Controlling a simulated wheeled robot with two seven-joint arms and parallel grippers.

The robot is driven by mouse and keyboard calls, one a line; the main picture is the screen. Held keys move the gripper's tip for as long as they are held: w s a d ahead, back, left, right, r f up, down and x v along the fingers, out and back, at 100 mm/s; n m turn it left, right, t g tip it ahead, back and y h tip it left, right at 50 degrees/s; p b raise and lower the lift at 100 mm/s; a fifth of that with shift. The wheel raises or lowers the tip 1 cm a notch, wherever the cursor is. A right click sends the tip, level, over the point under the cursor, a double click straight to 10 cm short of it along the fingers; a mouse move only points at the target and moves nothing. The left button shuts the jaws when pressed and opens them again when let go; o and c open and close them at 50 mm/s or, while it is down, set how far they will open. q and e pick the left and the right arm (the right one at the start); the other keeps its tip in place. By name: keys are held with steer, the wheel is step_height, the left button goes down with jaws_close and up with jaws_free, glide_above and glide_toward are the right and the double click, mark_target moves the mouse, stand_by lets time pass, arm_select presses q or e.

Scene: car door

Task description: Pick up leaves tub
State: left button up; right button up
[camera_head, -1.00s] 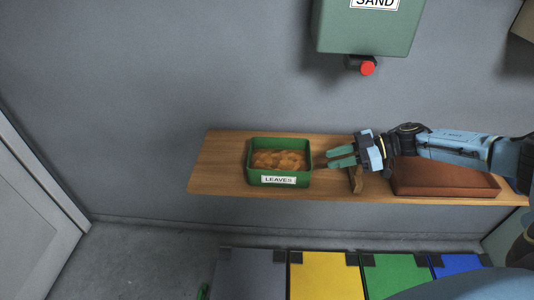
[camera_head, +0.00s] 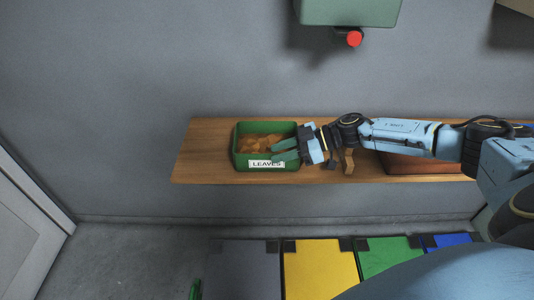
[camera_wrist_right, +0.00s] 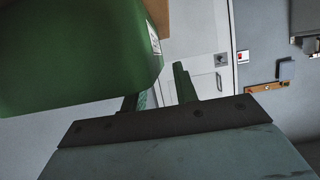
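The green leaves tub (camera_head: 242,161), labelled LEAVES and filled with brown leaves, stands upright on a wooden shelf (camera_head: 205,150). My right gripper (camera_head: 287,150) reaches in from the right, its green fingers apart and overlapping the tub's right side. In the right wrist view, the tub (camera_wrist_right: 70,60) looms large at the upper left. The right gripper's fingers (camera_wrist_right: 158,92) show there with a gap between them, one close to the tub's corner and partly hidden. I cannot tell whether a finger touches the tub. My left gripper is not in view.
A brown tray-like thing (camera_head: 420,164) lies on the shelf under my right arm. A small wooden piece (camera_head: 349,161) stands right of the tub. A green dispenser with a red knob (camera_head: 354,38) hangs above. Coloured bins (camera_head: 318,270) stand below. The shelf's left end is clear.

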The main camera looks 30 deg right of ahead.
steer(key=shift+w+a+f, duration=0.2)
steer(key=shift+w+f, duration=0.05)
steer(key=shift+f, duration=0.05)
steer(key=shift+f, duration=0.1)
jaws_close()
stand_by(1.2)
